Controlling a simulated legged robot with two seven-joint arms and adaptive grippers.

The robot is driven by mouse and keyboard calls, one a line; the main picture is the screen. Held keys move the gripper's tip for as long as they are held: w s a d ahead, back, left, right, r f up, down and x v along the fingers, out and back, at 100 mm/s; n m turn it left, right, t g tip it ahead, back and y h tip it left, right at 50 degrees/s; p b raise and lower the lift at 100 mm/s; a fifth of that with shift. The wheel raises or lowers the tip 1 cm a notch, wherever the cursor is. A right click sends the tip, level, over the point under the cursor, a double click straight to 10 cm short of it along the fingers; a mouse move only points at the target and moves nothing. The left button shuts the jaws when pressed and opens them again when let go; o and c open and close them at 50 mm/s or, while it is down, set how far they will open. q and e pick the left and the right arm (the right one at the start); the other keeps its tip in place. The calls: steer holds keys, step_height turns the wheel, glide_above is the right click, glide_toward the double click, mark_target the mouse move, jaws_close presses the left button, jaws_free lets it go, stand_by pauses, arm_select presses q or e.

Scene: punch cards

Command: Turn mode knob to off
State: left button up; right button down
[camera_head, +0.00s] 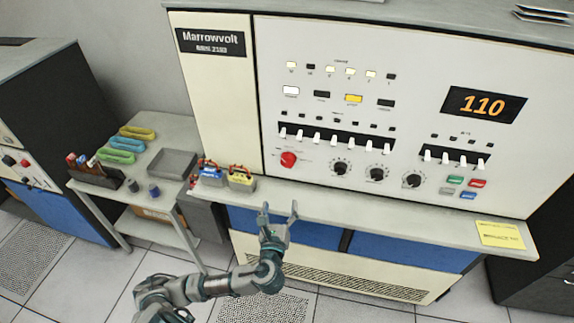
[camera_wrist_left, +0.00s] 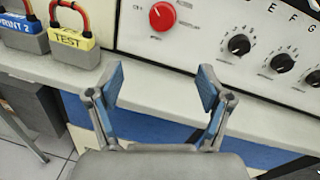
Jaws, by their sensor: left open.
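The console panel (camera_head: 330,190) carries a red knob (camera_head: 288,159) at its lower left. The red knob (camera_wrist_left: 162,16) also shows at the top of the left wrist view, with small lettering around it too small to read. My left gripper (camera_head: 280,211) is open and empty, below the red knob and in front of the shelf edge. In the wrist view its blue-padded fingers (camera_wrist_left: 160,90) stand apart, below the knob and not touching it. My right gripper is not in view.
Two padlock-shaped blocks, one blue (camera_head: 210,174) and one yellow labelled TEST (camera_head: 241,179), stand on the console shelf (camera_head: 370,215) left of the knob. A yellow note (camera_head: 500,235) lies at the shelf's right. A side table (camera_head: 180,135) holds coloured items and a grey tray.

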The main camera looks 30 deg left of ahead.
arm_select(q)
steer(key=p, duration=0.1)
glide_toward(287, 163)
steer(key=x, duration=0.9)
steer(key=shift+w, duration=0.4)
steer(key=c, duration=1.2)
